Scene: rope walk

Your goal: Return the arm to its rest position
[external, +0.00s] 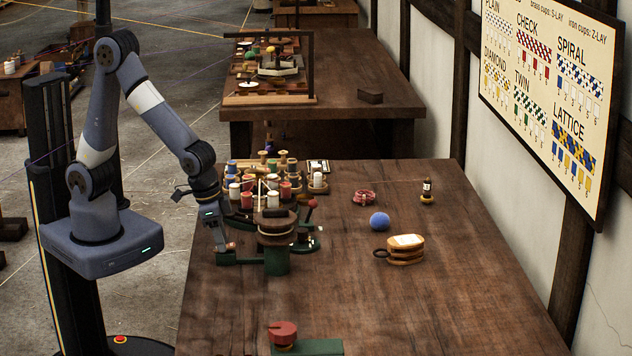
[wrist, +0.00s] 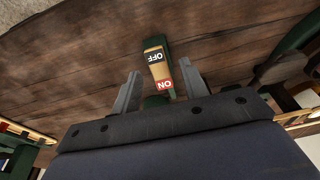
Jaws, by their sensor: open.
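My arm (external: 150,97) is bent up and over from its base at the left and reaches down to the near left edge of the wooden table. My gripper (external: 228,248) is just beside the left side of a green machine (external: 277,262). In the wrist view my gripper (wrist: 158,90) is open, its two grey fingers apart. Between and beyond the fingers is a wooden switch lever (wrist: 157,65) marked OFF and ON on a green base. I cannot tell whether a finger touches it. Nothing is held.
Several spools (external: 264,185) stand behind the machine. A red-topped device (external: 283,334) is at the front. The table's right front (external: 450,310) is clear.

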